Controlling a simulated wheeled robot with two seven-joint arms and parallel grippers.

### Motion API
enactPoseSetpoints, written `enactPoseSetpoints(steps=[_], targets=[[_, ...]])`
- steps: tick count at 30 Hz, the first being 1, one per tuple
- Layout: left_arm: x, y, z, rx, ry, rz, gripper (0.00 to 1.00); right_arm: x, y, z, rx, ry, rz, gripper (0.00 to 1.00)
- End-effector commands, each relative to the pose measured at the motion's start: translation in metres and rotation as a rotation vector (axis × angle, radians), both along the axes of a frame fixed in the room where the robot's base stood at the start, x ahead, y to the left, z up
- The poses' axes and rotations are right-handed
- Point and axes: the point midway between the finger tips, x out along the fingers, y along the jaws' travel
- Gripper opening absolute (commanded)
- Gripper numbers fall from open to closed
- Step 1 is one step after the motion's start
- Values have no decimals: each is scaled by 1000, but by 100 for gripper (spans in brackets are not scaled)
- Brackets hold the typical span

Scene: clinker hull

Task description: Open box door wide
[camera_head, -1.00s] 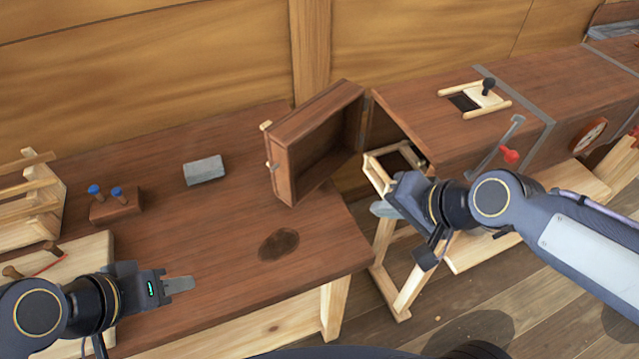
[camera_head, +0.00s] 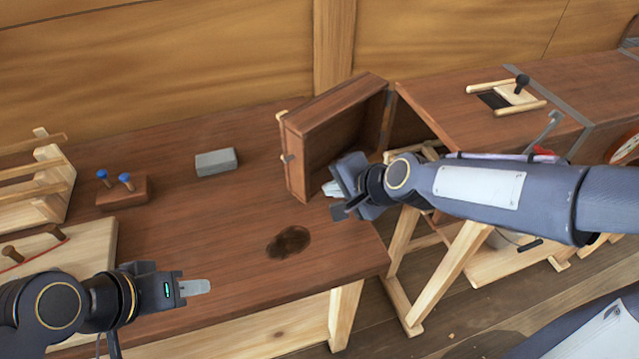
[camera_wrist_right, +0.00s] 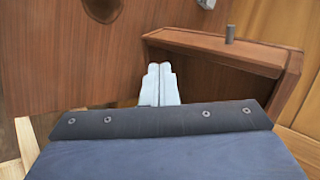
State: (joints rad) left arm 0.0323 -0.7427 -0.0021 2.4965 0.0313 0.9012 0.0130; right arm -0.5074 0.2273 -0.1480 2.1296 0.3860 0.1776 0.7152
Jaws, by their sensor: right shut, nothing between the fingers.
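The box door (camera_head: 345,115) is a brown wooden panel with a raised frame. It is swung out from the box (camera_head: 500,100) on the right, with its hollow inner side facing right. It also shows in the right wrist view (camera_wrist_right: 225,45). My right gripper (camera_head: 332,188) is shut and empty, at the lower part of the door's inner side. In the right wrist view its fingertips (camera_wrist_right: 159,72) are together beside the door's edge; I cannot tell whether they touch it. My left gripper (camera_head: 208,287) is over the table's front left, its fingers together with nothing visible between them.
The wooden table (camera_head: 225,235) has clear room left of the door. A grey block (camera_head: 216,162), a small block with blue-topped pegs (camera_head: 122,190) and a wooden rack (camera_head: 45,185) stand there. A sliding hatch with a black knob (camera_head: 515,95) is on the box top.

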Motion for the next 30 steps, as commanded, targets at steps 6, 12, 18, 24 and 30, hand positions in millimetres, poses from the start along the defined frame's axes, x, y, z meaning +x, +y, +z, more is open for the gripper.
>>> enactPoseSetpoints(steps=[6,12,18,24,30], targets=[[0,0,7,0,0,0,36,23,22,-1,0,1,1,0],[0,0,8,0,0,0,36,30,29,-1,0,0,0,0],[0,0,7,0,0,0,36,30,29,-1,0,0,0,0],[0,0,8,0,0,0,36,31,30,-1,0,0,0,0],[0,0,15,0,0,0,36,41,42,0,-1,2,2,0]])
